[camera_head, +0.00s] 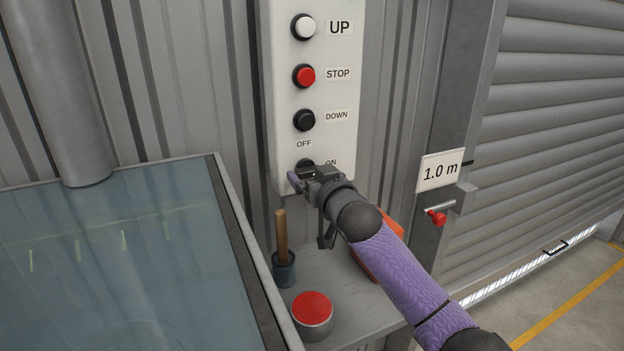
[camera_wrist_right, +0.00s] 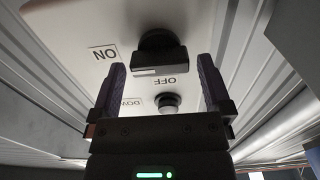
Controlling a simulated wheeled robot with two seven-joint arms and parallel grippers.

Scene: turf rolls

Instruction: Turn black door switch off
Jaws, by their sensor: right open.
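The black door switch (camera_head: 304,163) is a rotary knob at the bottom of the white control panel (camera_head: 345,60), with an OFF label above it and an ON label to its right, partly covered by my gripper. My right gripper (camera_head: 307,176) is in front of the knob and hides its lower part. In the right wrist view the panel is upside down; the switch (camera_wrist_right: 158,52) lies just ahead of the open purple fingers (camera_wrist_right: 160,85), roughly centred, with no clear contact. Which label the knob points to I cannot tell. My left gripper is out of view.
Above the switch are a black DOWN button (camera_head: 303,120), red STOP button (camera_head: 304,76) and white UP button (camera_head: 303,27). Below stand a wooden-handled tool in a dark cup (camera_head: 284,270) and a red-topped tin (camera_head: 312,312). A glass-topped tank (camera_head: 120,260) is left; a roller door (camera_head: 560,120) is right.

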